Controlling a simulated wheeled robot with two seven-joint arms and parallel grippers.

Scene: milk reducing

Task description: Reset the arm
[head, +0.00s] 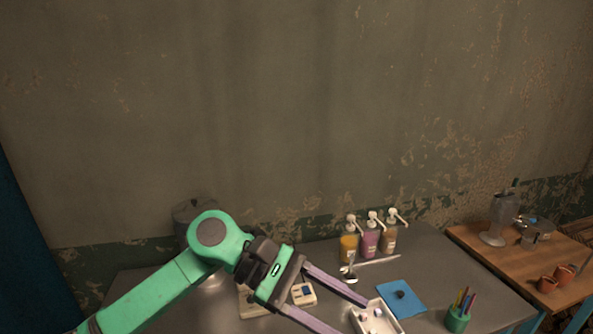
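My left arm comes in from the left in the head view, green with a dark wrist. My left gripper (354,317) points to the lower right over the table. Its two long pale purple fingers are spread well apart, with nothing visible held between them. The fingertips are near the left side of a white tray (401,326) that holds small items. I cannot tell whether they touch it. The nearer fingertip reaches the bottom edge of the picture. My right arm and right gripper are not in view.
Pump bottles, yellow (349,246), purple (370,242) and tan (389,240), stand at the back of the grey table (450,275). A blue cloth (413,297) and a green pen cup (457,319) lie right. A pot (190,212) and a small device (303,294) are partly behind my arm. A wooden table (480,241) stands right.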

